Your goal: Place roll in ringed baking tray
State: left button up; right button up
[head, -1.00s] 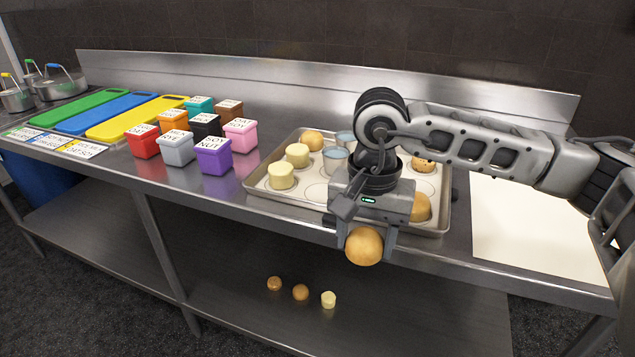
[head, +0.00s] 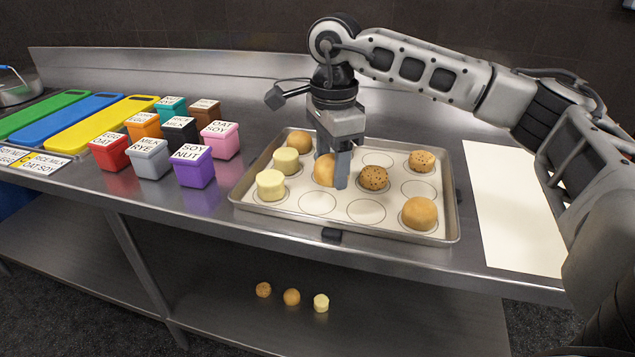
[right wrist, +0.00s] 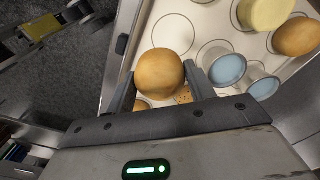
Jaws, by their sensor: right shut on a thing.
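My right gripper (head: 333,182) is shut on a smooth golden roll (head: 323,170) over the middle of the ringed baking tray (head: 440,238). I cannot tell whether this roll touches the tray. In the right wrist view the roll (right wrist: 165,73) sits between the two fingers. The tray holds another roll (head: 299,142) at the back left, two pale cylinders (head: 286,161) (head: 271,185), a dark-speckled roll (head: 374,178), a speckled roll (head: 421,161) and a tan roll (head: 420,213). Several printed rings are bare. My left gripper is out of view.
Labelled boxes, such as the purple one (head: 194,167), stand left of the tray. Cutting boards (head: 103,123) lie further left. A white sheet (head: 505,195) lies to the right. Small items (head: 291,297) rest on the lower shelf.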

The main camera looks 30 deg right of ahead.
aim_at(318, 202)
jog(key=shift+w+a+f, duration=0.15)
jog(key=shift+w+f, duration=0.3)
jog(key=shift+f, duration=0.1)
jog(key=shift+w+a+f, duration=0.15)
jog(key=shift+w+f, duration=0.3)
jog(key=shift+f, duration=0.1)
jog(key=shift+w+a+f, duration=0.15)
jog(key=shift+w+f, duration=0.25)
jog(key=shift+f, duration=0.1)
notch_tip(318, 202, down, 2)
jog(key=shift+w+f+p, duration=0.15)
jog(key=shift+f+p, duration=0.1)
jog(key=shift+p, duration=0.2)
jog(key=shift+f, duration=0.45)
jog(key=shift+f, duration=0.1)
jog(key=o, duration=1)
jog(key=shift+c, duration=0.2)
